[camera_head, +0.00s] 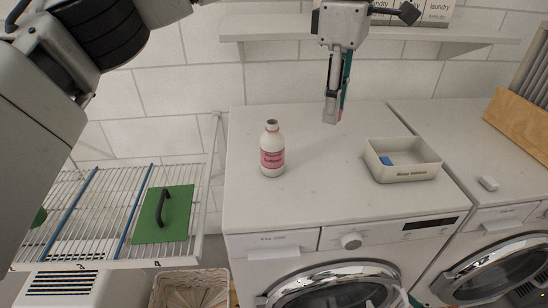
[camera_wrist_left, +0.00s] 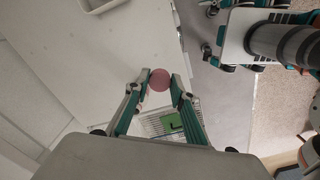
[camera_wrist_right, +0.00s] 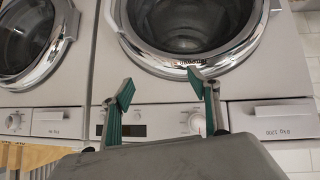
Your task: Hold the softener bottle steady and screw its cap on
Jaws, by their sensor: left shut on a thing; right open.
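The softener bottle (camera_head: 272,160), white with a pink label, stands upright and uncapped on the left washing machine's white top. Its neck shows an open dark mouth. My left gripper (camera_head: 333,116) hangs above the top, to the right of the bottle and apart from it. It is shut on the pink round cap (camera_wrist_left: 160,80), which shows between its fingertips (camera_wrist_left: 160,82) in the left wrist view. My right gripper (camera_wrist_right: 160,88) is open and empty in front of the washing machine fronts; its fingers show at the head view's lower edge (camera_head: 408,298). Nothing holds the bottle.
A beige tray (camera_head: 408,178) with a blue item inside stands right of the bottle. A wire rack (camera_head: 108,205) with a green board (camera_head: 165,213) is at left. A shelf (camera_head: 285,30) runs above.

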